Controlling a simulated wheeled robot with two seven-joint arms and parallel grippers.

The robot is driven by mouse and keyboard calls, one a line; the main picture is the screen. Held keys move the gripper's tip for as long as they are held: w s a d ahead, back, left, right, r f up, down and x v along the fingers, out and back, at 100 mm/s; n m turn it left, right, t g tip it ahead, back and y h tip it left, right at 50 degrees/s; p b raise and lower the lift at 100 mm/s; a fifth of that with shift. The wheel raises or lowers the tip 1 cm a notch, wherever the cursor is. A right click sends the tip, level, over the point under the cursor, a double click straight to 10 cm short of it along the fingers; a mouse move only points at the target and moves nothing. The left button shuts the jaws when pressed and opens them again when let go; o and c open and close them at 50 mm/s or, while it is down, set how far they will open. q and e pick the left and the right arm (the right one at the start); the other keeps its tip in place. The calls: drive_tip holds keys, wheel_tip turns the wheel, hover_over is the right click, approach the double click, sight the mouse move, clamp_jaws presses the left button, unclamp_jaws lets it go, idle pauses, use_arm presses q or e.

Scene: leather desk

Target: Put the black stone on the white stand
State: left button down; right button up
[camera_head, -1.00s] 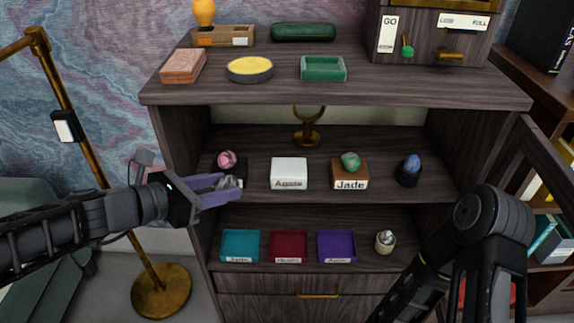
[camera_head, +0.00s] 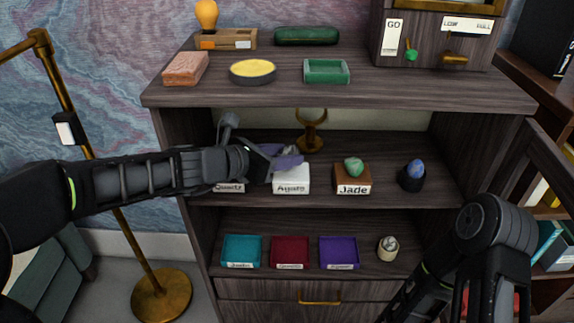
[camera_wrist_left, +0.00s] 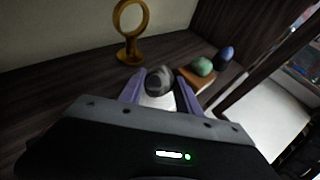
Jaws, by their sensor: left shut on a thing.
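The white stand (camera_head: 291,184), labelled Agate, is on the middle shelf. My left gripper (camera_head: 290,161) is right over its top in the head view. The dark grey-black stone (camera_wrist_left: 160,81) shows between the purple fingers of my left gripper (camera_wrist_left: 160,92) in the left wrist view. The fingers are shut on it, and the white stand's top (camera_wrist_left: 158,101) shows below it. I cannot tell whether the stone touches the stand. In the head view the gripper mostly hides the stone. My right gripper is not in view; only my right arm shows at lower right.
Right of the white stand are the brown Jade stand (camera_head: 352,185) with a green stone (camera_head: 354,166) and a dark stand (camera_head: 411,182) with a blue stone (camera_head: 416,168). A brass ring ornament (camera_head: 310,138) stands behind. The lower shelf holds coloured trays. The upper shelf overhangs.

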sight(287, 174)
use_arm(q)
drive_tip(key=shift+w+d, duration=0.25)
drive_tip(key=shift+d, duration=0.05)
drive_tip(key=shift+w+f+b, duration=0.1)
drive_tip(key=shift+f+b, duration=0.95)
drive_tip(key=shift+f, duration=0.7)
drive_tip(key=shift+f, duration=0.1)
drive_tip(key=shift+f, duration=0.15)
drive_tip(key=c, duration=0.8)
unclamp_jaws()
drive_tip(key=shift+c, duration=0.2)
